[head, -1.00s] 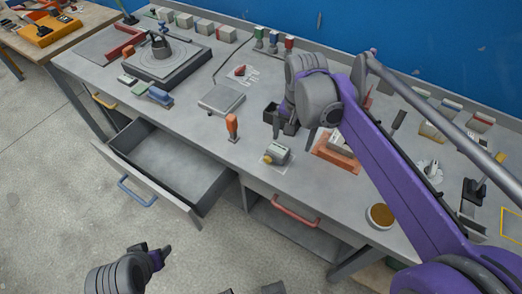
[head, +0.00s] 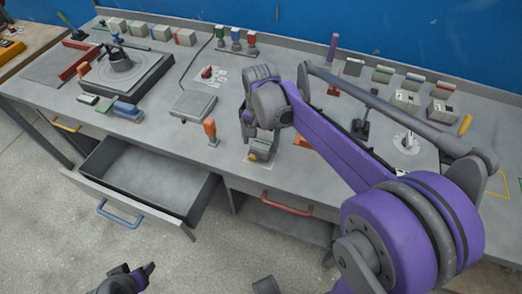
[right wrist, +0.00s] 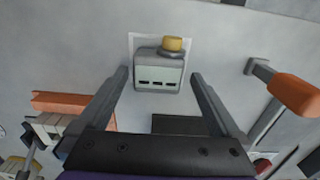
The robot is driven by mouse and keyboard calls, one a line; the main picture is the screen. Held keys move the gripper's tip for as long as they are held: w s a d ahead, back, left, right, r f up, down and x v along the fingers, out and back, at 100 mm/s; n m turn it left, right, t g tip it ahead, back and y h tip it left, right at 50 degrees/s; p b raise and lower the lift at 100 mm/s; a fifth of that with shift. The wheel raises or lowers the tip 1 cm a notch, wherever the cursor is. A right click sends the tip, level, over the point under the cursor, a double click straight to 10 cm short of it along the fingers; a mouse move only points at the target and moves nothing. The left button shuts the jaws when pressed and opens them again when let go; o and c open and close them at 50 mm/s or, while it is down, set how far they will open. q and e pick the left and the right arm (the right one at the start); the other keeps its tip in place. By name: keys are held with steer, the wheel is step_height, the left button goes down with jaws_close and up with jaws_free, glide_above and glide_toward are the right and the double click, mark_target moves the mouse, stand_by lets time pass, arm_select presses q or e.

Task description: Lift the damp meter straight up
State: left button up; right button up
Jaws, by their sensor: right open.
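The damp meter appears to be the small grey box with a yellow knob. In the right wrist view the damp meter (right wrist: 158,76) stands on a white patch of the bench, its pale face with dark marks showing. My right gripper (right wrist: 160,82) is open, with one finger on each side of it and gaps visible. In the head view my right gripper (head: 262,142) is over the damp meter (head: 258,156) and hides most of it. My left gripper (head: 146,272) is low at the bottom left, away from the bench; its jaw opening is unclear.
An orange-handled tool (head: 210,131) stands left of the meter, near a grey flat box (head: 193,105). An orange block (right wrist: 62,102) lies on the other side. An open drawer (head: 150,180) juts from the bench front. Several small boxes line the back.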

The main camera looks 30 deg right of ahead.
mark_target(261, 145)
step_height(261, 145, down, 4)
steer(key=shift+s+r, duration=0.1)
steer(key=shift+s, duration=0.05)
jaws_close()
stand_by(0.5)
